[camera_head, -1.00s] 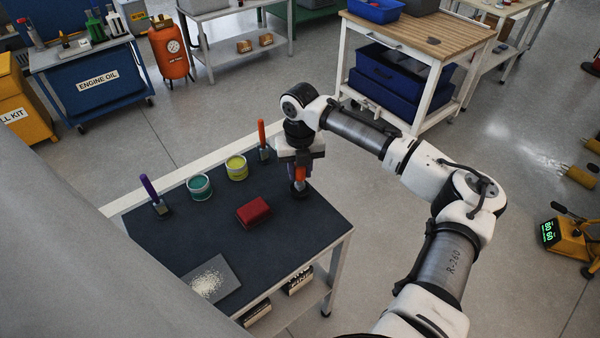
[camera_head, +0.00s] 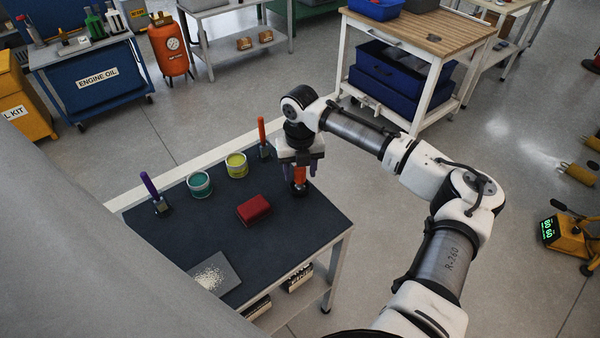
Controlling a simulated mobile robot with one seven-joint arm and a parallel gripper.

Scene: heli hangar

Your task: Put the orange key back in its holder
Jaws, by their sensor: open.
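My gripper (camera_head: 299,173) is open above the right back part of the dark table top (camera_head: 290,240), pointing down. Its fingers stand on either side of an upright orange piece (camera_head: 299,176), which rises from a small dark base (camera_head: 299,190) on the table. The upper end of this piece is hidden by the gripper. A second orange upright handle (camera_head: 261,130) stands in a dark holder (camera_head: 265,152) at the table's back edge, left of my gripper. I cannot tell for sure which orange piece is the key.
A red block (camera_head: 254,210), a teal tin (camera_head: 199,185), a yellow tin (camera_head: 237,165) and a purple handle (camera_head: 149,185) in a dark base stand left of my gripper. A grey plate with pale grains (camera_head: 211,276) lies at the front left. The right front of the table is clear.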

